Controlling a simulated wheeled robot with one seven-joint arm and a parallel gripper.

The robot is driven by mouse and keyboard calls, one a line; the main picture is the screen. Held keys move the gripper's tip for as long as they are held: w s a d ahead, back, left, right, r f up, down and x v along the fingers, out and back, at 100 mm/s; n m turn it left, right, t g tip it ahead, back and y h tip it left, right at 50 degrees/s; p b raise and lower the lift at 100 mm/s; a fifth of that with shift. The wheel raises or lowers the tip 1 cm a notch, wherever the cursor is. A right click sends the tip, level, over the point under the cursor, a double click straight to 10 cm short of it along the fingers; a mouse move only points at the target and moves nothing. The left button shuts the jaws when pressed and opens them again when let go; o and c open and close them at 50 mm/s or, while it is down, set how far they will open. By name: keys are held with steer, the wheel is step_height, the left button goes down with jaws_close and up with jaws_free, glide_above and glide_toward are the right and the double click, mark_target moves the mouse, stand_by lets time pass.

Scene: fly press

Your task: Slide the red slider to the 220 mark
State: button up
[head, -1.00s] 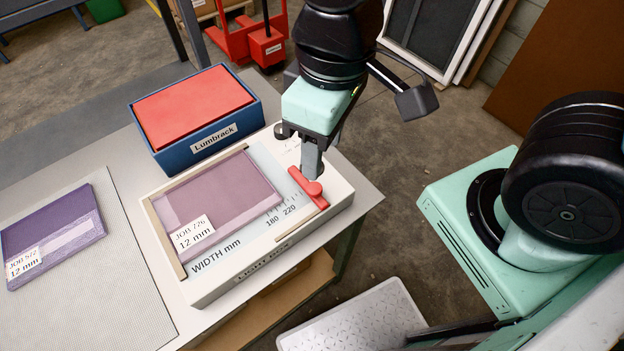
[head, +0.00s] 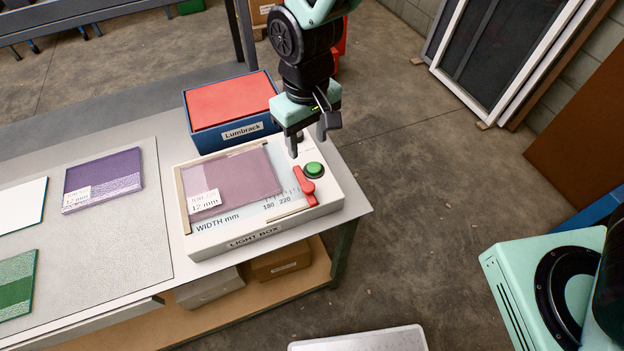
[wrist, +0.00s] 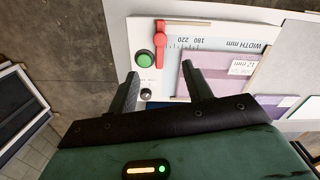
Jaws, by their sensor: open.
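The red slider (head: 304,186) sits at the right end of the WIDTH mm scale (head: 270,206) on the light box (head: 255,238). It stands to the right of the printed 220. In the wrist view the slider (wrist: 160,42) is beyond the fingertips, and the scale reads upside down with 220 to the slider's right. My gripper (head: 307,143) is open and empty, above the back right part of the box and apart from the slider. In the wrist view its fingers (wrist: 159,72) are spread with nothing between them.
A purple sheet (head: 240,180) lies on the box. A blue Lumbrack bin (head: 235,137) stands behind. Sample sheets lie on the mat (head: 110,245) at left.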

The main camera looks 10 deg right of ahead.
mark_target(308, 186)
step_height(308, 186, down, 14)
steer(key=p, duration=0.4)
steer(key=shift+f, duration=0.2)
jaws_close()
steer(key=a, duration=0.2)
steer(key=s+a+b, duration=0.1)
steer(key=a, duration=0.1)
steer(key=shift+s+a, duration=0.15)
steer(key=shift+a, duration=0.1)
jaws_free()
steer(key=shift+r, duration=0.1)
